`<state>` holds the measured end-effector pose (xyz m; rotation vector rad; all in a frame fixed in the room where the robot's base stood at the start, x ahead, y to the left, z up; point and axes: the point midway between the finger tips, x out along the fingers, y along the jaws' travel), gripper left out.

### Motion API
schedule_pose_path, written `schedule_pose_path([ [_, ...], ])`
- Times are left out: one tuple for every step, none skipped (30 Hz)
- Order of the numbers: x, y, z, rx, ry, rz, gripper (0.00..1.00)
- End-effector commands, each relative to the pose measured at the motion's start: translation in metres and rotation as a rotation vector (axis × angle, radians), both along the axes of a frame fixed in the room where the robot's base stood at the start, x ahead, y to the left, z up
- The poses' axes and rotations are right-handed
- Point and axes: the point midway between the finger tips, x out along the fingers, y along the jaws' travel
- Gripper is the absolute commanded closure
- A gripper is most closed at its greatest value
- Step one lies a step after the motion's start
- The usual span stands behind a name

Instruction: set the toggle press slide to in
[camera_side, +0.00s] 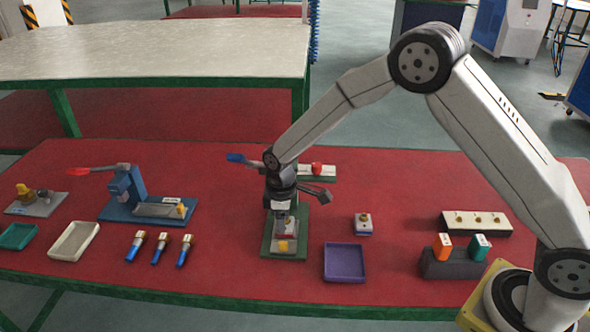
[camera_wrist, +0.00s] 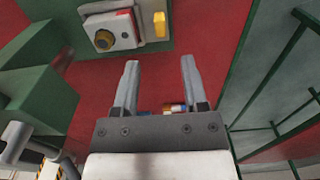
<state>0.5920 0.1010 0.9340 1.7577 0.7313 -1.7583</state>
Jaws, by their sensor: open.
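A green press (camera_side: 268,246) with a blue-tipped handle (camera_side: 237,158) stands mid-table; I take it as the toggle press. Its slide has a yellow knob (camera_side: 283,246) at the front of the base. In the side view my gripper (camera_side: 284,204) is above the press base and hides part of the press.
A blue press (camera_side: 125,195) with a red handle stands left. A purple tray (camera_side: 344,263) lies right of the green press. A dark holder (camera_side: 450,266) stands right.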

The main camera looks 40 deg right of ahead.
Motion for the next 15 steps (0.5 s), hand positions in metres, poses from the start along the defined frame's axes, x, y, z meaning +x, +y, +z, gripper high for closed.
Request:
schedule_pose_path([
  [0.0,0.0,-0.001,0.0,0.0,-0.001,0.44],
  [0.0,0.0,-0.001,0.0,0.0,-0.001,0.44],
  [0.0,0.0,-0.003,0.0,0.0,-0.001,0.44],
  [0.0,0.0,-0.004,0.0,0.0,-0.001,0.44],
  [0.0,0.0,-0.005,0.0,0.0,-0.002,0.44],
  [0.0,0.0,-0.007,0.0,0.0,-0.002,0.44],
  [0.0,0.0,-0.009,-0.001,0.001,-0.002,0.44],
  [0.0,0.0,-0.012,0.0,0.001,-0.002,0.44],
  [0.0,0.0,-0.015,-0.001,0.002,-0.002,0.44],
  [0.0,0.0,-0.018,-0.001,0.002,-0.002,0.44],
  [0.0,0.0,-0.021,-0.001,0.002,-0.002,0.44],
  [0.0,0.0,-0.026,0.0,0.001,-0.003,0.44],
  [0.0,0.0,-0.029,-0.001,0.002,-0.003,0.44],
  [0.0,0.0,-0.033,-0.001,0.002,-0.003,0.44],
  [0.0,0.0,-0.037,-0.001,0.002,-0.003,0.44],
])
